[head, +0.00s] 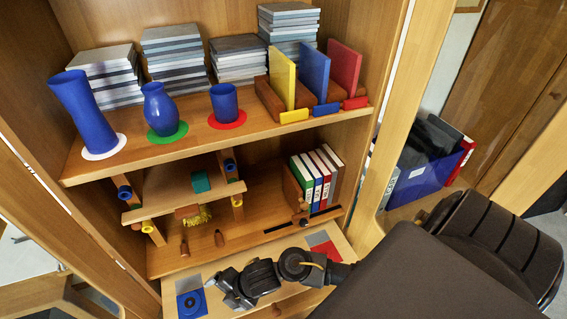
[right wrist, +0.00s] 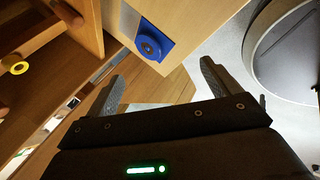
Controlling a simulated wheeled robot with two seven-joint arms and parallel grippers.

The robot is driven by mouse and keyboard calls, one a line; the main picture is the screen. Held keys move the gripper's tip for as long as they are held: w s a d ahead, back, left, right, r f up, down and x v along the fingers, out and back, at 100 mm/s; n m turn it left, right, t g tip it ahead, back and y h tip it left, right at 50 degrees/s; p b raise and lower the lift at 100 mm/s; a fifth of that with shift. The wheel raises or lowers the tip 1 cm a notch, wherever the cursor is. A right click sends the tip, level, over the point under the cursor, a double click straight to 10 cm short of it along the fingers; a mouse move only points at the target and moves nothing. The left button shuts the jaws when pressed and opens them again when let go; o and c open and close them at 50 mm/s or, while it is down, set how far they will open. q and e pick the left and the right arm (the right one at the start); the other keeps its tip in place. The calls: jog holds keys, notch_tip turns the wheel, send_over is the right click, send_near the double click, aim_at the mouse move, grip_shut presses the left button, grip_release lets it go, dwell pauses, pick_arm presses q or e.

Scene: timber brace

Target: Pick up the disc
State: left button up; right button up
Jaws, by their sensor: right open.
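The blue disc (head: 191,302) lies flat on a blue square patch at the left end of the pulled-out drawer, and has a darker round middle. It also shows in the right wrist view (right wrist: 149,46), ahead of and between the fingertips, with a gap to them. My right gripper (head: 224,290) is just right of the disc, its arm coming in from the right over the drawer. In the right wrist view the gripper's two fingers (right wrist: 162,74) are spread, with nothing between them. My left gripper is in neither view.
The drawer (head: 262,305) also holds a red and grey patch (head: 322,244) at its right. Above it, a shelf holds a small timber brace frame (head: 180,188) and books (head: 315,177). Blue vases (head: 160,108) stand on the upper shelf. A blue bin (head: 425,178) is at right.

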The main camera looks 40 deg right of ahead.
jog(key=s+d+r+n+g+h, duration=0.1)
jog(key=d+n+g+h, duration=0.4)
jog(key=d+n, duration=1.75)
jog(key=shift+n, duration=0.85)
jog(key=f, duration=0.1)
jog(key=a+f, duration=0.1)
jog(key=f, duration=0.1)
jog(key=a+f+b, duration=0.1)
jog(key=shift+s+f, duration=0.1)
jog(key=shift+f, duration=0.65)
notch_tip(320, 180, down, 5)
jog(key=shift+d, duration=0.15)
jog(key=shift+f+b, duration=0.2)
jog(key=shift+b, duration=0.2)
